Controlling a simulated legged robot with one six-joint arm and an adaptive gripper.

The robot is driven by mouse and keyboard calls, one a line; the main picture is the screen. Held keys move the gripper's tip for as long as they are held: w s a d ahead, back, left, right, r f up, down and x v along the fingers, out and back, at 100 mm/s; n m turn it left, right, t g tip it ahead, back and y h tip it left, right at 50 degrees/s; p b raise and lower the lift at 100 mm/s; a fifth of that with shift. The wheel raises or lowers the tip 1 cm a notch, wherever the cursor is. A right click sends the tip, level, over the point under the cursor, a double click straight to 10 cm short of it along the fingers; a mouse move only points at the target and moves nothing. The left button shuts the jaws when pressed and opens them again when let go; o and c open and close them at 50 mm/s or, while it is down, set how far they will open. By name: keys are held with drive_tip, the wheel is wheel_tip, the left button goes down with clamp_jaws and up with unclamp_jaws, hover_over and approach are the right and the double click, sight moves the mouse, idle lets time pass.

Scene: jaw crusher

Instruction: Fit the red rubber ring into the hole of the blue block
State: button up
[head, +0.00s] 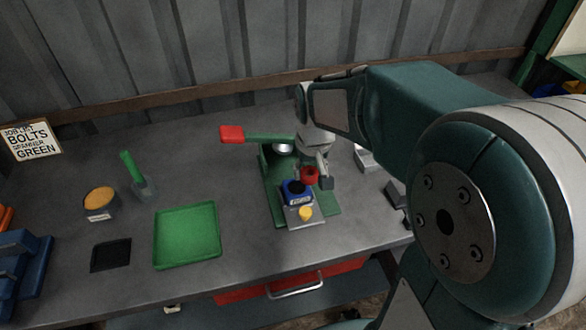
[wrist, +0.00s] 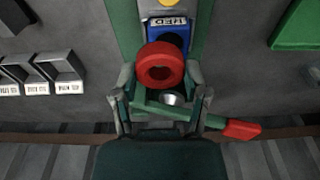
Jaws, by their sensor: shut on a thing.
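My gripper (head: 318,181) is shut on the red rubber ring (head: 309,173) and holds it above the press, beside the blue block. In the wrist view the red ring (wrist: 160,52) sits between the fingertips of my gripper (wrist: 160,74), with its hole showing. The blue block (head: 296,187) stands on a grey fixture with a yellow knob, and its dark round hole faces up. In the wrist view the blue block (wrist: 180,32) is just beyond the ring, which covers part of it; its hole is mostly hidden there.
The green press (head: 275,193) has a lever with a red grip (head: 231,134) reaching left. A green tray (head: 187,236), a dark mat (head: 110,255) and an orange-topped pot (head: 99,198) lie left. Small labelled bins (wrist: 57,69) stand on the press's other side.

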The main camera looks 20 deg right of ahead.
hover_over(296, 187)
drive_tip(key=s, duration=0.1)
wheel_tip(296, 187, down, 5)
drive_tip(key=shift+s+f, duration=0.1)
drive_tip(key=shift+w+d+f, duration=0.35)
drive_tip(key=shift+f, duration=0.05)
drive_tip(key=f, duration=0.3)
drive_tip(key=shift+w+a+f, duration=0.1)
drive_tip(key=shift+a, duration=0.45)
drive_tip(key=o, duration=1)
drive_tip(key=shift+d, duration=0.3)
